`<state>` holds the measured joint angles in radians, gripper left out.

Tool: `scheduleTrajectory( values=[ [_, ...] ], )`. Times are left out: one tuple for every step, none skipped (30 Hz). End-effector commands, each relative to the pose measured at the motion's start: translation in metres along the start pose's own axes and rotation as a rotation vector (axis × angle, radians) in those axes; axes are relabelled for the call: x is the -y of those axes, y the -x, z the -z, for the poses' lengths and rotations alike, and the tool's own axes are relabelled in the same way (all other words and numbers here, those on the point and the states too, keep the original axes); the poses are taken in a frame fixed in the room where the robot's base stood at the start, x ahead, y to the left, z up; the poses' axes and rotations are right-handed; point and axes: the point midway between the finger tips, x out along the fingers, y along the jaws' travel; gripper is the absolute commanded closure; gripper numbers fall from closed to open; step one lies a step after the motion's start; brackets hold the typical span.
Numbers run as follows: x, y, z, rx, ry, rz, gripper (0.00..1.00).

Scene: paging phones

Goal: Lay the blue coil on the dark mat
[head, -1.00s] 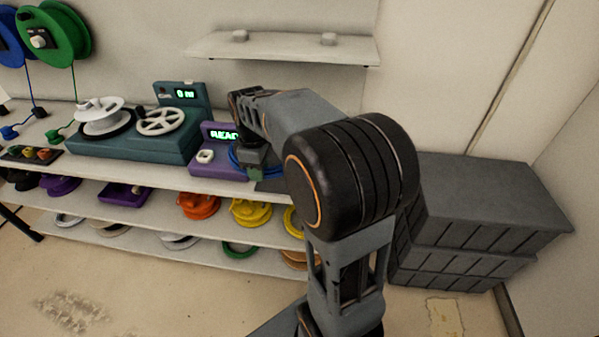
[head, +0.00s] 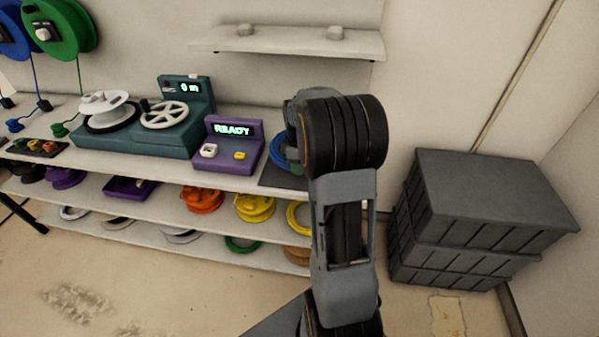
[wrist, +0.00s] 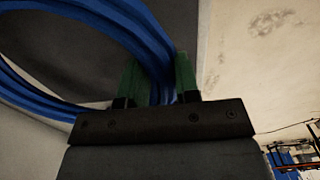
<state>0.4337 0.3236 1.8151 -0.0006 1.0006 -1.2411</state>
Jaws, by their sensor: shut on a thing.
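The blue coil (head: 277,157) shows at the left of my arm in the head view, over or on the dark mat (head: 274,180); my arm hides much of both. In the wrist view the blue coil (wrist: 110,18) is a large loop of cable, and its bundled strands run between the green fingers of my gripper (wrist: 157,75). My gripper is shut on these strands. The dark mat (wrist: 65,62) fills the view behind the loop. I cannot tell whether the coil touches the mat.
A purple device (head: 225,158) reading READY stands just left of the mat. A teal winding machine (head: 150,140) is further left. A wall shelf (head: 290,42) hangs above. Dark stacked crates (head: 475,225) stand right of the bench. Lower shelves hold several coils and spools.

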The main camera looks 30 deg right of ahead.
Motion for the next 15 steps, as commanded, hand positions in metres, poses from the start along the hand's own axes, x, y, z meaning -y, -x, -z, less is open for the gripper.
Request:
scheduleTrajectory(
  values=[
    [-0.003, -0.004, -0.002, 0.0, -0.002, -0.001, 1.0],
    [-0.004, -0.006, -0.004, 0.0, -0.003, 0.0, 1.0],
    [-0.005, -0.012, -0.004, 0.001, -0.002, 0.002, 1.0],
    [-0.004, -0.016, -0.004, 0.001, -0.002, 0.002, 1.0],
    [-0.004, -0.021, -0.004, 0.001, -0.002, 0.001, 1.0],
    [-0.004, -0.026, -0.004, 0.001, -0.002, 0.001, 1.0],
    [-0.004, -0.03, -0.004, 0.0, -0.001, 0.001, 1.0],
    [-0.004, -0.033, -0.004, 0.0, -0.001, 0.001, 1.0],
    [-0.004, -0.036, -0.004, 0.0, -0.001, 0.001, 1.0],
    [-0.004, -0.036, -0.003, 0.0, -0.001, 0.0, 1.0],
    [-0.004, -0.036, -0.003, 0.0, -0.001, -0.001, 1.0],
    [-0.004, -0.036, -0.003, 0.0, -0.001, -0.002, 1.0],
    [-0.004, -0.036, -0.003, 0.0, -0.001, -0.002, 1.0],
    [-0.004, -0.036, -0.003, 0.0, -0.001, -0.002, 1.0],
    [-0.004, -0.036, -0.003, 0.0, -0.001, -0.002, 1.0]
  ],
)
